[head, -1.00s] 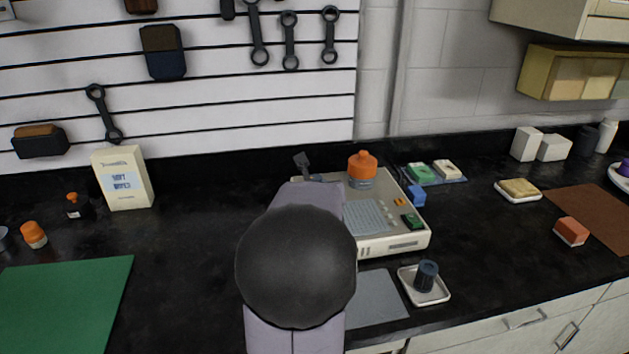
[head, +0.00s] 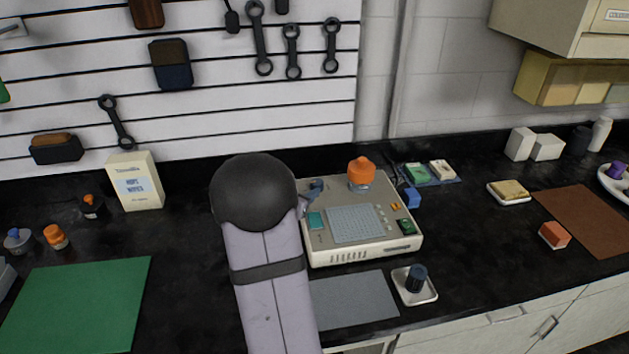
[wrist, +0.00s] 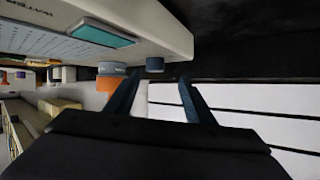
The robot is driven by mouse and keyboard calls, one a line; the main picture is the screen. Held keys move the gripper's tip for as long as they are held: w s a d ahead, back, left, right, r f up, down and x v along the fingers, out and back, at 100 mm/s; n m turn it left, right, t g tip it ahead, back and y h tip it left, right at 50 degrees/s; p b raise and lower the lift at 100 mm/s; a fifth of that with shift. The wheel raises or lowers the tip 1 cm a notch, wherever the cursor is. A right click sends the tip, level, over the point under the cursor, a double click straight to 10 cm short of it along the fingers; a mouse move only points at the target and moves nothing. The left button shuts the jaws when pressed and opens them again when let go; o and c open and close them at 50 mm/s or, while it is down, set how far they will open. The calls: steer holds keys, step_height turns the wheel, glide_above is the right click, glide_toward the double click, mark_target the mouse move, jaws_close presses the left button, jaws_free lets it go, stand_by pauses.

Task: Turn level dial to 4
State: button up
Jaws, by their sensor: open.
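A cream device (head: 372,256) with a grey keypad and a teal display (head: 316,220) stands on the black counter. In the wrist view, its cream body (wrist: 165,35) fills the upper left. There a small dark blue knob (wrist: 155,65) shows at the device's edge, between and just beyond my fingertips, apart from them. No level marking or number can be read on it. My gripper (wrist: 158,78) is open and empty.
An orange-capped jar (head: 361,172) stands at the device's back edge, with a blue block (head: 412,198) to its right. A grey mat (head: 355,300) and a white dish (head: 428,294) with a dark knob lie in front.

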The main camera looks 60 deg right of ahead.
mark_target(315, 184)
steer(key=shift+s+f+n+h, duration=0.1)
steer(key=shift+s+n+h, duration=0.3)
steer(key=shift+n, duration=0.3)
steer(key=shift+p+x, duration=0.6)
steer(key=shift+x, duration=3)
steer(key=shift+f, duration=0.1)
steer(key=c, duration=1.1)
